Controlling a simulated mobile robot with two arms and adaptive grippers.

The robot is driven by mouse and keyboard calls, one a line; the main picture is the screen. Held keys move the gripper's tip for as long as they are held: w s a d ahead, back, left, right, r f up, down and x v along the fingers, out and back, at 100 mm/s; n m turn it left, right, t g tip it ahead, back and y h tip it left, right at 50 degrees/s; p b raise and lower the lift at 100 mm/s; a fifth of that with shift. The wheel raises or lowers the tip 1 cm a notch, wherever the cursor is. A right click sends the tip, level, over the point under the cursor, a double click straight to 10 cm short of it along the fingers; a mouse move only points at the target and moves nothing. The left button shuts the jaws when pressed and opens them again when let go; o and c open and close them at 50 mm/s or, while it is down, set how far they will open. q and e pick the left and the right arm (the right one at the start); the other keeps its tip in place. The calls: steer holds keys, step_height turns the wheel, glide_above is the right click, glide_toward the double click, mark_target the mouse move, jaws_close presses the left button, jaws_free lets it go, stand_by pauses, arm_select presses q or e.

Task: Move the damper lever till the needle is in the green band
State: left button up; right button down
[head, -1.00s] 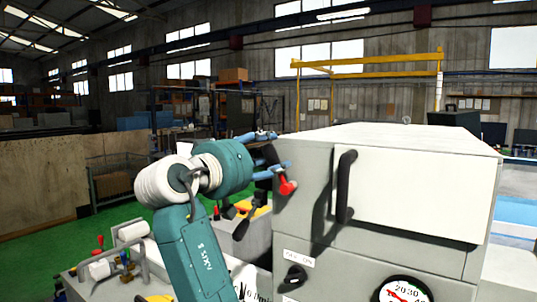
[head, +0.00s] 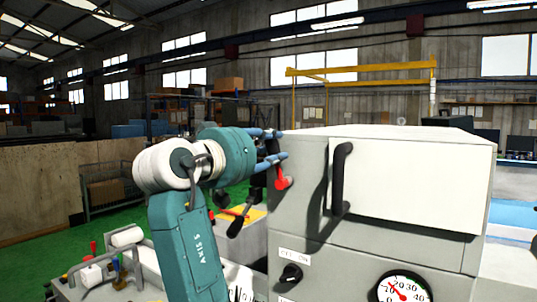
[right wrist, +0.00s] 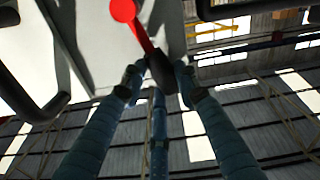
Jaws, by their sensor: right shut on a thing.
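The damper lever (head: 281,180) is on the left side of the grey machine's front, with a red hub and arm. In the right wrist view its red arm (right wrist: 136,28) ends in a black grip (right wrist: 163,73). My right gripper (head: 280,146) is shut on that grip; the fingers (right wrist: 160,80) lie around it. The lever stands near upright, grip end up. The round white gauge (head: 403,290) is at the lower right, cut by the picture's bottom edge. Its red needle points up and left, near the 10 to 20 side. I cannot make out the green band. My left gripper is not in view.
A black door handle (head: 340,178) stands out just right of the lever. A black knob (head: 291,274) sits lower on the grey machine (head: 400,243). Pipes and small fittings (head: 100,268) are at the lower left. Open green floor (head: 40,255) lies beyond on the left.

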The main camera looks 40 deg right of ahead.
steer(key=c, duration=1.3)
jaws_free()
steer(key=shift+v, duration=6)
